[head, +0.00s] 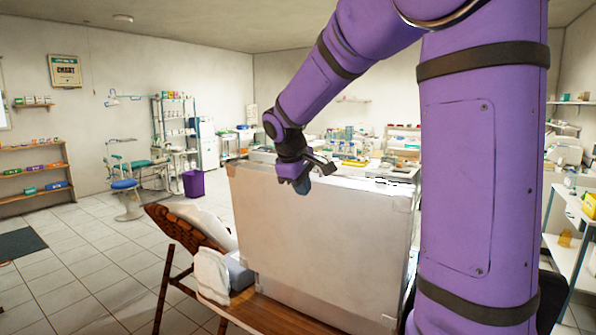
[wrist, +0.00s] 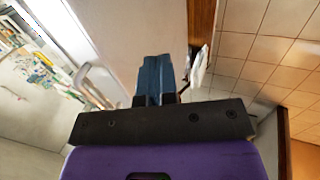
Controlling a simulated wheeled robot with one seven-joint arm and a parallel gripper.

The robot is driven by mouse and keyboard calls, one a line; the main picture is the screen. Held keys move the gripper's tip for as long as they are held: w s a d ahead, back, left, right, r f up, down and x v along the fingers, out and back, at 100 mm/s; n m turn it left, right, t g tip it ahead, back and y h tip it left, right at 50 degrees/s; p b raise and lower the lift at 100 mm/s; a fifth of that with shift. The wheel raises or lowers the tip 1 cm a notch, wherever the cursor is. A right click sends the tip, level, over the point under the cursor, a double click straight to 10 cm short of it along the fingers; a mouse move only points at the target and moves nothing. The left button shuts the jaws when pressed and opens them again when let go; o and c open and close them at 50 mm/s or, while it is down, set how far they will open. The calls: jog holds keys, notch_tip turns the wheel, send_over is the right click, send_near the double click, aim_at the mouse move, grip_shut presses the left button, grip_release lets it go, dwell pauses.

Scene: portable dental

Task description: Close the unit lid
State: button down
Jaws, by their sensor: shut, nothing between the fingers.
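The unit is a large white case on a brown wooden bench. Its lid (head: 320,225) stands upright, with a broad flat side facing me in the head view, hiding the inside behind it. My gripper (head: 302,187) is at the upper left of the lid, by its top edge. Whether it touches the lid, I cannot tell. In the wrist view the blue fingertips (wrist: 152,78) are together and empty, in front of a pale panel (wrist: 125,30) of the unit. A light curved handle (wrist: 95,82) shows left of them.
The wooden bench (head: 253,307) carries a white cloth (head: 211,273) left of the unit. Cluttered counters (head: 362,160) line the back, shelving (head: 572,205) the right. The tiled floor (head: 90,265) at left is mostly clear.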

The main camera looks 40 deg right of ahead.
jog(key=d, duration=0.2)
jog(key=w+d, duration=0.1)
jog(key=shift+w+d, duration=0.2)
jog(key=shift+d, duration=0.2)
